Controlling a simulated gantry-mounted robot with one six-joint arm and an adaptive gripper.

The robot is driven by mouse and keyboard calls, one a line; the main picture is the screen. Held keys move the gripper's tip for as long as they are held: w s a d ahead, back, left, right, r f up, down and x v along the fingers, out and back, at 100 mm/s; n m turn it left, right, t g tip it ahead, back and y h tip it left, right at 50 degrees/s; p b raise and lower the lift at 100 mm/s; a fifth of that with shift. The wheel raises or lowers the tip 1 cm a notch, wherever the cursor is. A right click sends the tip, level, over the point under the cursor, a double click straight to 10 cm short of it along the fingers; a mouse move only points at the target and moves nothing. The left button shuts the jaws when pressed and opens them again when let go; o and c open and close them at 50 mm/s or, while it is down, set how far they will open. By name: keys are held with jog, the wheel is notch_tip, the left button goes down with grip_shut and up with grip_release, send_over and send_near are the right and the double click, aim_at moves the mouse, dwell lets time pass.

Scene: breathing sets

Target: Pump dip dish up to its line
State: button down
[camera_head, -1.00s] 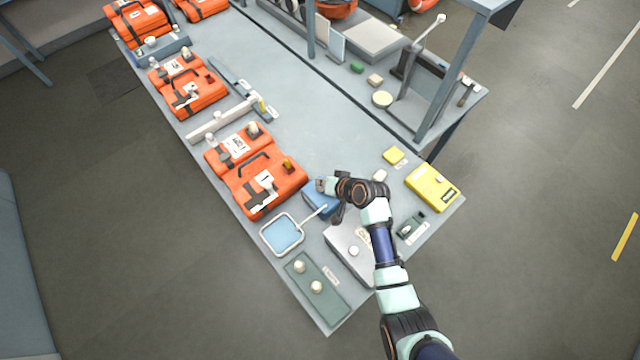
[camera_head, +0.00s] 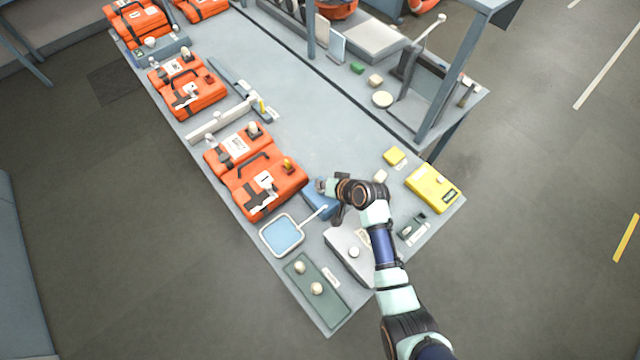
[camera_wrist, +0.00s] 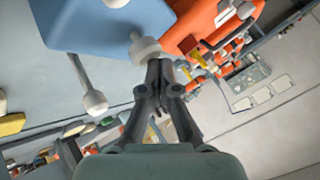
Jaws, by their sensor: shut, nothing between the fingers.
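The dip dish (camera_head: 282,236) is a square, pale-rimmed dish near the table's front left edge, with light blue inside. I cannot make out its line. A blue pump box (camera_head: 318,205) stands beside it, with a thin pale spout reaching toward the dish. The box fills the top left of the wrist view (camera_wrist: 105,28). My gripper (camera_head: 323,186) is over the box, partly hiding it. In the wrist view my shut, empty fingers (camera_wrist: 163,66) are at a pale round knob (camera_wrist: 146,49) by the box; I cannot tell whether they touch it.
Orange cases (camera_head: 268,186) stand close left of my gripper. A grey box (camera_head: 348,250) is under my forearm, with a green tray (camera_head: 318,291) in front. A yellow box (camera_head: 433,187) is to the right. The table's middle (camera_head: 310,110) is clear.

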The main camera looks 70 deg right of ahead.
jog(key=shift+a+r+p, duration=0.1)
jog(key=shift+r+p, duration=1.2)
jog(key=shift+r, duration=0.05)
notch_tip(320, 180, up, 5)
jog(key=p, duration=0.4)
jog(key=shift+p, duration=0.35)
jog(key=shift+r, duration=0.1)
